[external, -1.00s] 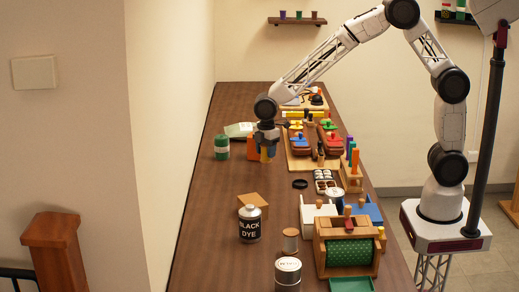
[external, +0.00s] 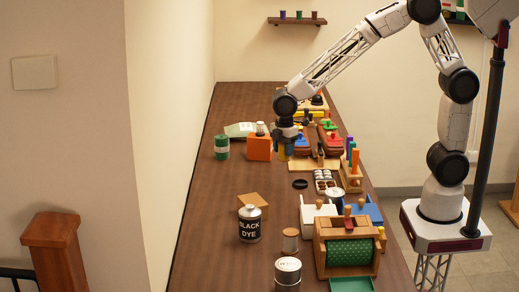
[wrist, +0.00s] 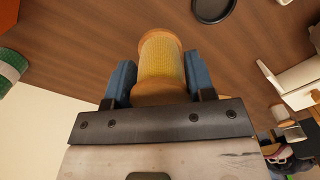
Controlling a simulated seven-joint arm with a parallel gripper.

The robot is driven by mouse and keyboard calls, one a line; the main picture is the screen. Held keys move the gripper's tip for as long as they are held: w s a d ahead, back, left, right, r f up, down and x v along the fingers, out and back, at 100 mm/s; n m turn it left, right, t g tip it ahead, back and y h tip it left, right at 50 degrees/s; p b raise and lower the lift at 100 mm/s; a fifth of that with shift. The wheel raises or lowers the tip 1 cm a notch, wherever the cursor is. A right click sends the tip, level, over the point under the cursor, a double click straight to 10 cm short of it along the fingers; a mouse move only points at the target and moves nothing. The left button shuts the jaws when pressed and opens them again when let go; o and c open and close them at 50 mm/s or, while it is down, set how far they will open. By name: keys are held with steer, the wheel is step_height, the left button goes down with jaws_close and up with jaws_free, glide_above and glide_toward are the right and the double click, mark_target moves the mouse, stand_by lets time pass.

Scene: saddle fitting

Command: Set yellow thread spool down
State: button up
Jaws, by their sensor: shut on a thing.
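The yellow thread spool (wrist: 160,68) is between the two blue fingers of my gripper (wrist: 160,80) in the wrist view, with its tan ends showing. My gripper is shut on it. In the external view my gripper (external: 284,148) points down over the wooden table (external: 215,205), just right of the orange block. The spool is mostly hidden there, a small yellow patch (external: 283,154) below the wrist. I cannot tell whether its lower end touches the table.
An orange block (external: 259,148) stands close on the left, with a green spool (external: 222,147) further left. A wooden board with coloured saddle pieces (external: 300,165) lies close on the right. Table in front of the orange block is clear.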

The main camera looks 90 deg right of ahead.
steer(key=s+a+r, duration=0.2)
steer(key=s+a, duration=0.2)
steer(key=s, duration=0.2)
steer(key=shift+a+r, duration=0.15)
steer(key=shift+a, duration=0.25)
steer(key=shift+f, duration=3.15)
steer(key=shift+f, duration=0.1)
steer(key=shift+f, duration=1.75)
steer(key=shift+f, duration=0.15)
steer(key=o, duration=0.9)
